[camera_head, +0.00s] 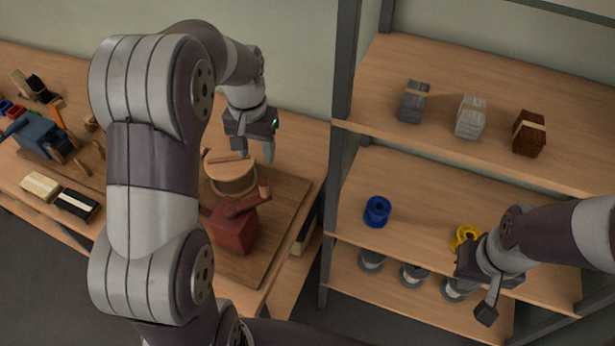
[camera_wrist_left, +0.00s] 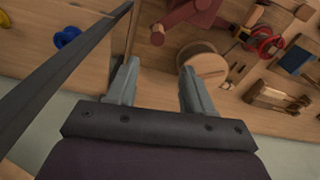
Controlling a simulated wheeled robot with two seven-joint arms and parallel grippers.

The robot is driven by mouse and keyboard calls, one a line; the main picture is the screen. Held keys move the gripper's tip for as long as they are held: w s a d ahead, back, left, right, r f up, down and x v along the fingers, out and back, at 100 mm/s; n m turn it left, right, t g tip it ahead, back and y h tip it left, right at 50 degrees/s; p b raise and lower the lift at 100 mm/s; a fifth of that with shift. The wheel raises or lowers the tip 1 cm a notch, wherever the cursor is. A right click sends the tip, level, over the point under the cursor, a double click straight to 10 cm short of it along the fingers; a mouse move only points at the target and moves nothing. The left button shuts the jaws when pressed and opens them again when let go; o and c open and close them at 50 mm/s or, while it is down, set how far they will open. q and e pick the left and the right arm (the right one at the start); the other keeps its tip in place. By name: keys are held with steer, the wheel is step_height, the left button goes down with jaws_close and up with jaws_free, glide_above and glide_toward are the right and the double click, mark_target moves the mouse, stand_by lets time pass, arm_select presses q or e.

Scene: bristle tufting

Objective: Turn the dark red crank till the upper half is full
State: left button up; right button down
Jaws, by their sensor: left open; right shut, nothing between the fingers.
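The dark red machine (camera_head: 234,228) stands on a wooden board, with its crank arm (camera_head: 240,205) slanting up to a knob (camera_head: 264,191). In the left wrist view the crank knob (camera_wrist_left: 158,37) lies beyond the fingertips. A round wooden block (camera_head: 230,177) sits behind the machine; it also shows in the left wrist view (camera_wrist_left: 204,64). Whether its upper half is filled cannot be told. My left gripper (camera_head: 257,156) is open and empty, above and beside the round block, apart from the crank. My right gripper (camera_head: 484,305) is shut and empty by the shelf.
A shelf rack (camera_head: 343,100) stands close on the right. It holds bundles of bristles (camera_head: 470,117), a blue spool (camera_head: 377,211) and a yellow spool (camera_head: 465,238). A blue tool (camera_head: 38,136) and brush blocks (camera_head: 76,204) lie on the bench at left. My left arm hides part of the bench.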

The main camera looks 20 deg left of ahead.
mark_target(263, 182)
arm_select(q)
steer(key=shift+m, duration=0.3)
step_height(263, 182, down, 12)
steer(key=shift+s+d+f+p, duration=0.1)
steer(key=shift+s+d+p, duration=0.05)
steer(key=shift+p, duration=0.6)
jaws_close()
arm_select(e)
steer(key=shift+s+d+r, duration=0.1)
steer(key=shift+s+r, duration=0.05)
steer(key=shift+r, duration=0.65)
